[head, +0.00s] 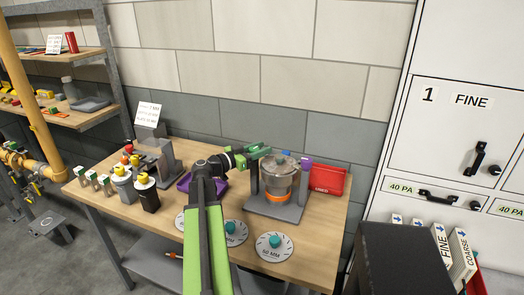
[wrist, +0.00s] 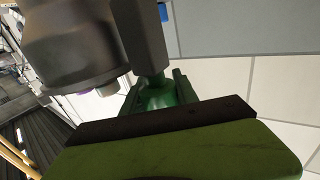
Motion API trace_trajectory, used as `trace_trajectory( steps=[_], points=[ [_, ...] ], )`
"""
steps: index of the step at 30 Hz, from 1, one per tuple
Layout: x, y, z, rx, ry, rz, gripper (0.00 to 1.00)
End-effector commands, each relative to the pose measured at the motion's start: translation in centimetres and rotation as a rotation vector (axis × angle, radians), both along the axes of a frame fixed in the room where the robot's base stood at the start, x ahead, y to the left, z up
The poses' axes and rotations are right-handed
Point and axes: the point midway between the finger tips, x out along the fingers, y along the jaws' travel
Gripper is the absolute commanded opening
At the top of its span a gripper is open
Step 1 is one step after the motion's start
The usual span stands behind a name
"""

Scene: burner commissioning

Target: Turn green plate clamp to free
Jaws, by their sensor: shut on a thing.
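The clamp's exact turn angle cannot be told.
On the wooden bench (head: 325,215), a purple tray (head: 184,182) lies behind my arm and a red bin (head: 328,181) stands right. Round plates (head: 275,247) lie in front. A white cabinet (head: 465,130) stands right.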

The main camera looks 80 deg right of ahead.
Motion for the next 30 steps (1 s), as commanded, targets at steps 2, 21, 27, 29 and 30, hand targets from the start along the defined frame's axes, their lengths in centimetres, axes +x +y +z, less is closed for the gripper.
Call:
trace_trajectory(
  steps=[2, 21, 27, 29, 30],
  points=[
    [-0.2, 0.4, -0.1, 0.001, -0.001, 0.058, 0.00],
    [0.7, -0.4, -0.1, 0.002, -0.003, 0.349, 0.00],
    [0.8, -0.5, -0.1, 0.001, -0.004, 0.359, 0.00],
    [0.9, -0.5, -0.1, 0.001, -0.004, 0.360, 0.00],
    [0.9, -0.5, -0.1, 0.001, -0.004, 0.360, 0.00]
  ],
)
